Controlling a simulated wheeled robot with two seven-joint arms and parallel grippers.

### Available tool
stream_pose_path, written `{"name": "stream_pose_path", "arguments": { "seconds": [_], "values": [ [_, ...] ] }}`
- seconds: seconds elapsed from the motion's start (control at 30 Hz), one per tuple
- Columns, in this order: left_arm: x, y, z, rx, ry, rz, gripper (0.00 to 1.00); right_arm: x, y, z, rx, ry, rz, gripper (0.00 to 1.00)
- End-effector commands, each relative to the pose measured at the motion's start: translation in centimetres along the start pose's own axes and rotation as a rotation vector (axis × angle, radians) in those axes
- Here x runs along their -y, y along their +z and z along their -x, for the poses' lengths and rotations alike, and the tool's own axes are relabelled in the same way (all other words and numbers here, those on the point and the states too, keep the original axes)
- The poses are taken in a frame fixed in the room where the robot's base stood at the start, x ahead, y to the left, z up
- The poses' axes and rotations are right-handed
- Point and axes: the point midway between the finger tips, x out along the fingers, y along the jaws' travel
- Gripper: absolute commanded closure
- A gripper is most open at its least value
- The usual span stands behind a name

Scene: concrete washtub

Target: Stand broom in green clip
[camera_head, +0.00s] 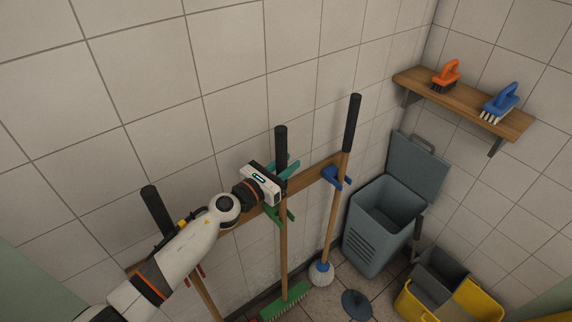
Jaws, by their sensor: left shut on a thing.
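The broom has a black grip (281,141), a wooden handle (284,255) and a green bristle head (286,301) low down by the floor. It stands nearly upright. My left gripper (286,171) is shut on the handle just below the black grip, with teal fingers showing on its far side. The green clip (270,216) is on the wooden wall rail (310,178), just below my gripper. The handle crosses the clip, with green showing on both sides; I cannot tell whether it is seated inside. My right gripper is out of view.
A blue-and-white mop (321,273) stands at the blue clip (334,178). Another black-gripped handle (157,212) is partly behind my left arm, near a red clip. A grey bin (375,230), yellow bucket (440,300) and round floor piece (356,304) are at right. A shelf (470,105) holds brushes.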

Motion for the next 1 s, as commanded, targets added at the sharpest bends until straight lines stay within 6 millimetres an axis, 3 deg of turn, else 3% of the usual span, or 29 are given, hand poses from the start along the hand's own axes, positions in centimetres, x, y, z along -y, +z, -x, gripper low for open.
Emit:
{"name": "stream_pose_path", "arguments": {
  "seconds": [0.1, 0.13, 0.27, 0.63, 1.0],
  "values": [
    [0.1, 0.2, 0.0, -0.001, -0.001, -0.004, 1.0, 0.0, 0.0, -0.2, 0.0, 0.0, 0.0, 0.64],
    [0.1, 0.1, 0.0, -0.001, -0.001, -0.004, 0.71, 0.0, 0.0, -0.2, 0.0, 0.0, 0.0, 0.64],
    [0.0, 0.1, 0.0, -0.001, -0.001, -0.002, 0.5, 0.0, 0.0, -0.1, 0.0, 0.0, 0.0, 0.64],
    [0.0, 0.3, 0.7, 0.003, 0.0, 0.0, 0.49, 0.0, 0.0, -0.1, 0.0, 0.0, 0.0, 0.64],
    [0.0, 0.3, 6.4, 0.001, 0.0, -0.001, 0.49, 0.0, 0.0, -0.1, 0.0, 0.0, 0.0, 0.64]
  ]
}}
